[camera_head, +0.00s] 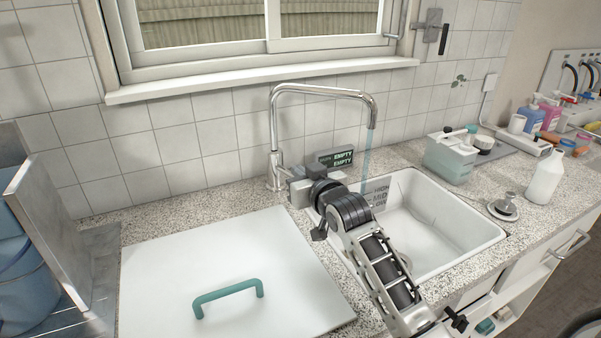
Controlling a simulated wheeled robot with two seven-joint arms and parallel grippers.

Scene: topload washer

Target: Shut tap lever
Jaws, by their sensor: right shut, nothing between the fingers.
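The chrome tap (275,130) stands upright behind the sink, with its spout bent over to the right. A thin bluish stream of water (366,152) falls from the spout end toward the white sink (440,222). My right gripper (291,182) is at the tap's base, just right of the tap body, with its fingers shut and empty. The tap lever cannot be made out clearly; the gripper covers that spot, and I cannot tell whether they touch. My left gripper is out of view.
A small dark sign reading "EMPTY" (336,158) stands behind my right gripper. A white lid with a teal handle (229,292) lies left of the sink. A clear container (450,158), a metal plug (504,206) and a white bottle (544,178) stand to the right.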

